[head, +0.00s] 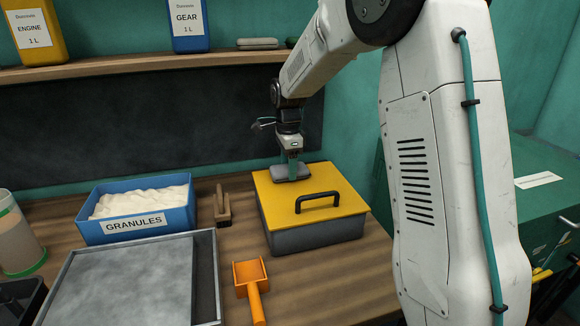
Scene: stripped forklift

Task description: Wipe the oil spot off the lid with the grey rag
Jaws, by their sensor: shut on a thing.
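The lid (345,188) is yellow with a black handle and sits on a grey box on the wooden bench. My gripper (293,166) points down over the lid's back left part. It is shut on the grey rag (291,174), which is at the lid's surface; whether it presses on it I cannot tell. No oil spot shows on the visible part of the lid. The area under the rag and gripper is hidden.
The black handle (317,199) stands up from the lid. A blue granules bin (137,226), a brush (222,207), an orange scoop (251,282) and a grey tray (135,285) lie to the left. A shelf (150,67) with bottles runs behind.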

